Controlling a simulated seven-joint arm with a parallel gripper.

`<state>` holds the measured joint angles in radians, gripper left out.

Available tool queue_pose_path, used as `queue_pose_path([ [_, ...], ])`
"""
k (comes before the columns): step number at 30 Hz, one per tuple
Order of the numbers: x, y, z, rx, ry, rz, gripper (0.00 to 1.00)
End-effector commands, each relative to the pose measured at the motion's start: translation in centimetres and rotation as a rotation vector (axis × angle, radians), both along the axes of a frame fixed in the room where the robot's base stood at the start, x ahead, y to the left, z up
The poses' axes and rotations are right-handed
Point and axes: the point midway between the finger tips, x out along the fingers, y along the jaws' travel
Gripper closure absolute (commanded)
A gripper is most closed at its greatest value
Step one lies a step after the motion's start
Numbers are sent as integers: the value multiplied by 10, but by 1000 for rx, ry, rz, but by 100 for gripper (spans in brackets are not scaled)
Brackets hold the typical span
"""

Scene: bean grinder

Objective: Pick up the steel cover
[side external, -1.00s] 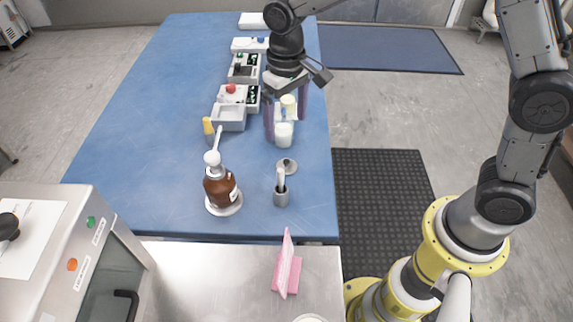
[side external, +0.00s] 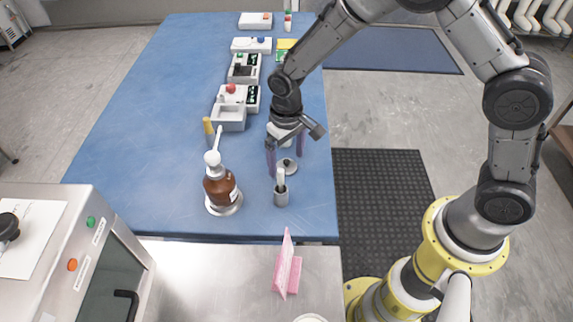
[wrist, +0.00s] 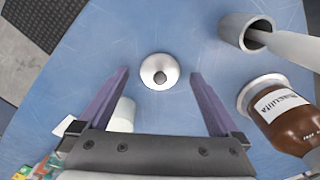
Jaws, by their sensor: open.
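The steel cover (side external: 291,165) is a small round silvery lid with a knob, lying on the blue table. In the wrist view the cover (wrist: 159,72) shows whole, a little beyond the fingertips and roughly midway between them. My gripper (side external: 287,173) is open and points down, with its purple fingers on either side of the cover in the side view. In the wrist view my gripper (wrist: 160,75) holds nothing. The fingers appear above the table; their exact height over the cover is hard to tell.
A grey steel cup (side external: 281,198) with a white tool stands just in front of the cover. A brown bottle (side external: 220,187) with a white pump is left of it. A white cup (wrist: 123,115) is beside one finger. Several boxes line the table behind.

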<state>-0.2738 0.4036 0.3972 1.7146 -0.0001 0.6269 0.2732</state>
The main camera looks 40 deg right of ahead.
Motion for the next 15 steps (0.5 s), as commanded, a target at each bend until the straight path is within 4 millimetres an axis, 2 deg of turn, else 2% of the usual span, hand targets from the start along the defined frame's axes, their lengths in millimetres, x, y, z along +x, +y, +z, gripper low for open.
queue_pose_path([
  [8,0,0,-3,0,0,0,1],
  [15,0,0,-3,0,-1,0,44],
])
